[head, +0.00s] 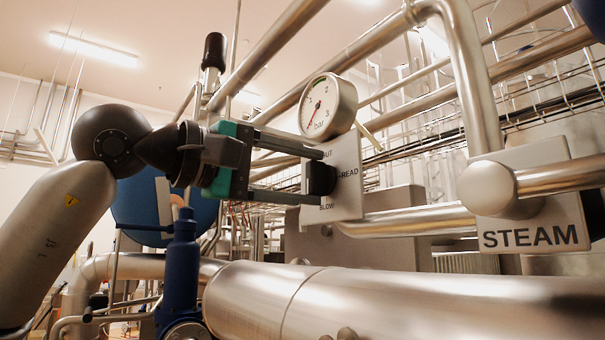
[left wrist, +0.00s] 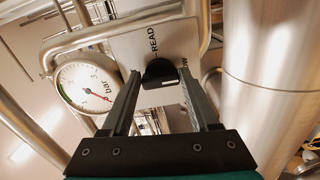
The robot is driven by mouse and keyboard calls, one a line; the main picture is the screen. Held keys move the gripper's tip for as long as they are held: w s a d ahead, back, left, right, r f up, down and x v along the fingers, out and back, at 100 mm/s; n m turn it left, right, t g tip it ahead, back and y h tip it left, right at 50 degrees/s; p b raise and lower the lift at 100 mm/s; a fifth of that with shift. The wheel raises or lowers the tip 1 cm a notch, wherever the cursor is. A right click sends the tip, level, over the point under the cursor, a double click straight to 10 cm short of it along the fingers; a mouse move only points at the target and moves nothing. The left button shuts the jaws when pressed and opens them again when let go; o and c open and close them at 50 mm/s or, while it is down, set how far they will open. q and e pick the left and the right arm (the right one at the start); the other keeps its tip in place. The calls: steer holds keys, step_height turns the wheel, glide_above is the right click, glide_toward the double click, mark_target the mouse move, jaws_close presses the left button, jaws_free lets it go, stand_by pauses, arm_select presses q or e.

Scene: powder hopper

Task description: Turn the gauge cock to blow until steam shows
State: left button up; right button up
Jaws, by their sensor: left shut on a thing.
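The gauge cock has a black handle (head: 321,179) on a pale label plate (head: 347,185). The plate reads READ at the right and BLOW at the bottom; the top word is partly hidden and ends in UT. My left gripper (head: 316,175) comes in from the left, with one finger above and one below the handle, shut on it. In the left wrist view the handle (left wrist: 160,72) sits between the fingertips of the left gripper (left wrist: 161,88). I cannot tell which word the handle points at. The round bar gauge (head: 328,105) above has a red needle pointing down-left. My right gripper is not in view.
A STEAM plate (head: 530,235) hangs at the right by a pipe joint. A thick metal pipe (head: 400,305) crosses below the gripper. A blue valve (head: 180,265) stands below my left wrist. Pipes run close behind the gauge.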

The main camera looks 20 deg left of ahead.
arm_select(q)
steer(key=o, duration=1.3)
steer(key=shift+o, duration=0.2)
steer(key=shift+a, duration=0.15)
steer(key=shift+s+a, duration=0.25)
steer(key=shift+s, duration=0.1)
steer(key=b+v, duration=0.3)
steer(key=v, duration=1.1)
steer(key=shift+s, duration=0.1)
